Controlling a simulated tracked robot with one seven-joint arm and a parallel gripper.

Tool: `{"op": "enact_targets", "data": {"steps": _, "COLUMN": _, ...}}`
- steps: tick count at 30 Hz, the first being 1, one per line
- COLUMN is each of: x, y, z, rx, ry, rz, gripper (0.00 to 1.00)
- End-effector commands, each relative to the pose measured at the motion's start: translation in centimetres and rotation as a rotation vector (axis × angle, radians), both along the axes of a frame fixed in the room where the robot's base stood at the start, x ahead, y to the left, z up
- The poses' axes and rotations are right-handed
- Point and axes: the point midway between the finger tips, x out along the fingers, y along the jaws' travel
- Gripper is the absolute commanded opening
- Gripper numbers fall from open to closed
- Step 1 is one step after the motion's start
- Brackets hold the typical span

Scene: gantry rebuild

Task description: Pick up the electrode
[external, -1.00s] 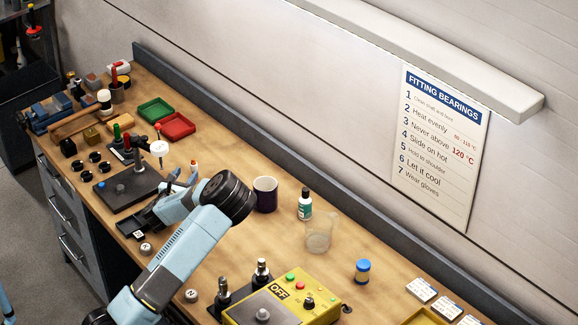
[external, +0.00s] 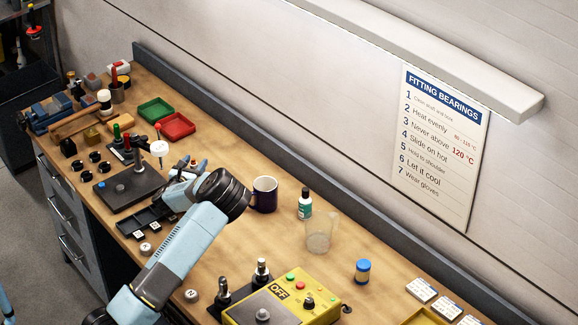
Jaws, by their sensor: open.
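I cannot pick out the electrode for sure in the external view. Small upright pieces with green (external: 116,131) and red (external: 127,142) tops stand behind a dark plate (external: 108,197), but I cannot tell what they are. My gripper (external: 172,192) is open, above the bench at the far end of my pale blue arm. It is close to a black compartment tray (external: 138,227), which it and my arm partly cover. The gripper's fingertips are small and partly hidden, and I see nothing held.
A dark mug (external: 265,194) stands just right of my wrist, with a small bottle (external: 305,204) and a clear beaker (external: 320,236) beyond. A yellow control box (external: 292,299) is at the front. Green (external: 156,110) and red (external: 177,125) trays lie behind.

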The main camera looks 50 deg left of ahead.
Motion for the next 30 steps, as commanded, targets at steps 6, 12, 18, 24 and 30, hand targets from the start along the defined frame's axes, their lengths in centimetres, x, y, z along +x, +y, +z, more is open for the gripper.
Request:
{"op": "enact_targets", "data": {"steps": 6, "x": -0.02, "y": -0.01, "z": 0.01, "rx": 0.000, "ry": 0.000, "rz": 0.000, "gripper": 0.42}}
{"op": "enact_targets", "data": {"steps": 12, "x": -0.03, "y": -0.02, "z": 0.02, "rx": 0.000, "ry": 0.000, "rz": 0.000, "gripper": 0.22}}
{"op": "enact_targets", "data": {"steps": 18, "x": -0.03, "y": -0.02, "z": 0.01, "rx": 0.000, "ry": 0.000, "rz": 0.000, "gripper": 0.03}}
{"op": "enact_targets", "data": {"steps": 24, "x": -0.03, "y": -0.01, "z": 0.06, "rx": 0.001, "ry": -0.001, "rz": 0.000, "gripper": 0.00}}
{"op": "enact_targets", "data": {"steps": 30, "x": -0.01, "y": -0.02, "z": 0.42, "rx": 0.001, "ry": -0.002, "rz": 0.000, "gripper": 0.00}}
